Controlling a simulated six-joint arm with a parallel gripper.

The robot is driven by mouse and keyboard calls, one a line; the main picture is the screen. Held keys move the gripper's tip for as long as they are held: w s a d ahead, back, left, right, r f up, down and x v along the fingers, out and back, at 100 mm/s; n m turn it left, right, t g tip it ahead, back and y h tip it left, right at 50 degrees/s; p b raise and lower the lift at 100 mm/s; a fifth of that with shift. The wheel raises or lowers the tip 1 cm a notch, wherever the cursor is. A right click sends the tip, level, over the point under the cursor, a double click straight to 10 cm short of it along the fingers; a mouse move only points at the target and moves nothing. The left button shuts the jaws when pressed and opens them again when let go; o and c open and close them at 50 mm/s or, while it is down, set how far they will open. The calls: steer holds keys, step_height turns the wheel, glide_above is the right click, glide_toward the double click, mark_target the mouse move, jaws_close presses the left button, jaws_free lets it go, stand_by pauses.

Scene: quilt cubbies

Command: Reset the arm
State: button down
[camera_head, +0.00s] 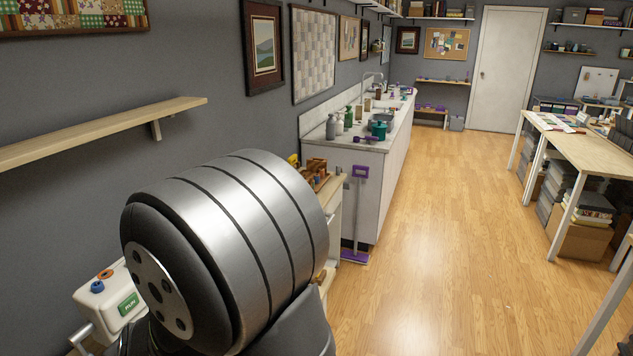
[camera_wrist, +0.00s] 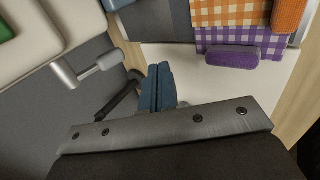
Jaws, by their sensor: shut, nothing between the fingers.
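In the wrist view, my gripper (camera_wrist: 159,70) shows as two dark blue fingers pressed together, with nothing between them. It is over or near a pale white surface (camera_wrist: 190,75). The head view does not show the gripper; a large silver and dark part of my own arm fills its lower middle and hides what lies behind.
In the wrist view, a cream machine (camera_wrist: 45,40) with a grey lever (camera_wrist: 90,70) is left of the fingers. Checked cloth (camera_wrist: 230,15) and a purple block (camera_wrist: 232,57) lie to the right. In the head view, a shelf (camera_head: 100,130) juts from the left wall; open floor (camera_head: 430,230) is to the right.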

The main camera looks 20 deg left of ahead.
steer(key=a, duration=0.2)
steer(key=a+f, duration=0.1)
steer(key=a, duration=0.2)
steer(key=shift+a+f, duration=0.3)
steer(key=shift+a+r, duration=0.15)
steer(key=shift+r, duration=0.95)
steer(key=shift+a+r, duration=0.1)
steer(key=shift+r, duration=0.95)
